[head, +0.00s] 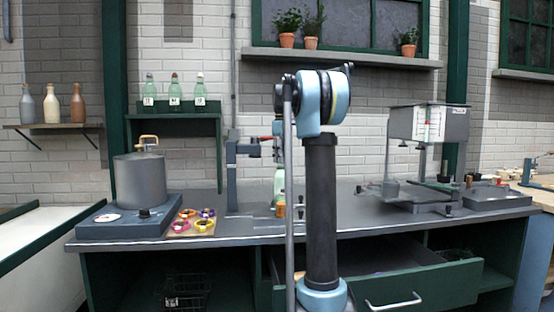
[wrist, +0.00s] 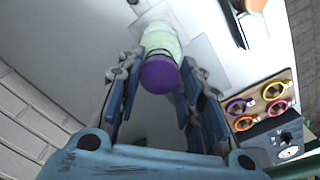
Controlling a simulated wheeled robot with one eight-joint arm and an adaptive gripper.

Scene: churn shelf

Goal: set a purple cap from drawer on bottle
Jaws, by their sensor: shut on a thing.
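The purple cap (wrist: 159,75) sits between my gripper's fingers (wrist: 160,82) in the wrist view, and the gripper is shut on it. The pale green bottle (wrist: 161,40) is directly beyond the cap and lined up with it. I cannot tell whether the cap touches the bottle's mouth or is just above it. In the head view the bottle (head: 279,182) stands upright on the bench, partly hidden by my arm.
A grey stand (head: 232,178) with an arm is left of the bottle. A pot (head: 139,180) on a hotplate and a board of coloured rings (head: 193,222) are farther left. A metal machine (head: 428,125) stands right. Green bottles (head: 174,95) are on the wall shelf.

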